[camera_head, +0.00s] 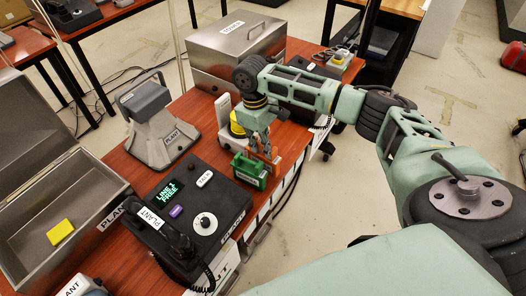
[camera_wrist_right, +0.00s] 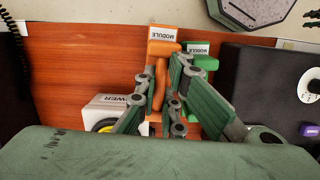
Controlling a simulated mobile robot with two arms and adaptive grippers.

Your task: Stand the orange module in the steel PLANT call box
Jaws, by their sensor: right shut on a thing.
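The orange module (camera_wrist_right: 163,48) is between the fingers of my right gripper (camera_wrist_right: 163,80) in the wrist view, its handle held and its white label showing. In the head view my right gripper (camera_head: 264,150) is low at the desk's right edge, beside the green module (camera_head: 248,171), and largely hides the orange one. The green module also shows in the wrist view (camera_wrist_right: 203,62), close beside the orange one. The steel PLANT call box (camera_head: 112,198) is at the left, lid open, with a yellow block or pad (camera_head: 60,232) inside. My left gripper is out of view.
A black PLANT desk phone (camera_head: 228,205) with a handset and cord lies between the gripper and the box. A grey PLANT horn speaker (camera_head: 158,125) stands behind it. A shut steel TOWER box (camera_head: 215,65) stands at the back. A white TOWER unit with a yellow part (camera_wrist_right: 105,112) is near the gripper.

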